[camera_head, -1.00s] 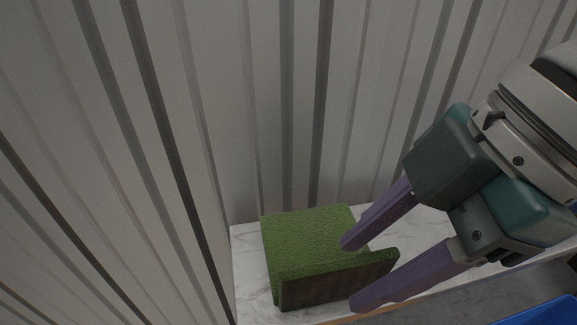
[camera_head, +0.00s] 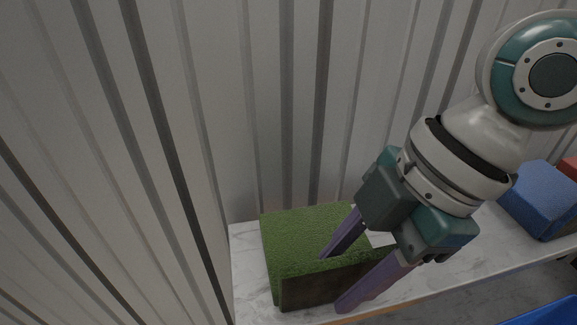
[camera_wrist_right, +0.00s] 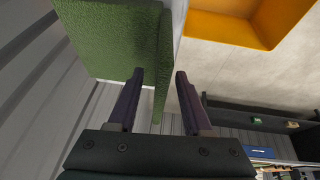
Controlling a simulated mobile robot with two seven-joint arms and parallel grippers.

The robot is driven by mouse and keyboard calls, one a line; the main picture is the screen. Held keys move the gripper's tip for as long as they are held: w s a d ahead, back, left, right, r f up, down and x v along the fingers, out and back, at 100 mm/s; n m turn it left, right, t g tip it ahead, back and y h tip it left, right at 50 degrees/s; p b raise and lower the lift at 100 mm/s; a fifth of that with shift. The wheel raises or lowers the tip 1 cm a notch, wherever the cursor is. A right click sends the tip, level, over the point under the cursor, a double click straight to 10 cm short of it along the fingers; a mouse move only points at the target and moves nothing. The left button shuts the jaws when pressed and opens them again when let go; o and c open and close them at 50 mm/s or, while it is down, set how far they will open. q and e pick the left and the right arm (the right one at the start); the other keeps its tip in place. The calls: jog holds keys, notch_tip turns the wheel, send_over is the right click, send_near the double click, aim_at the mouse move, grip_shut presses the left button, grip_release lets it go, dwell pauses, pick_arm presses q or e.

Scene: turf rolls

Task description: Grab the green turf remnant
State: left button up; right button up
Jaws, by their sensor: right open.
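The green turf remnant (camera_head: 295,235) lies on the marble-topped shelf (camera_head: 247,285), close to the corrugated wall. It has a flat part and a raised front flap with a dark brown backing. My right gripper (camera_head: 331,283) is open over the turf's front right part, one finger on the green side and the other on the brown side. In the right wrist view, the turf (camera_wrist_right: 110,40) fills the upper left, and its thin flap stands between the open fingers (camera_wrist_right: 160,74). I cannot tell whether either finger touches it. My left gripper is not in view.
A blue block (camera_head: 543,198) and part of a red thing (camera_head: 570,167) sit farther right on the shelf. A blue bin (camera_head: 548,313) shows at the lower right. The right wrist view shows an orange container (camera_wrist_right: 222,28). The corrugated wall (camera_head: 270,110) stands directly behind the turf.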

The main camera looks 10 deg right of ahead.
jog(key=shift+a+f, duration=0.2)
jog(key=shift+f, duration=0.35)
jog(key=shift+f, duration=0.2)
dwell(0.3)
grip_shut()
dwell(0.5)
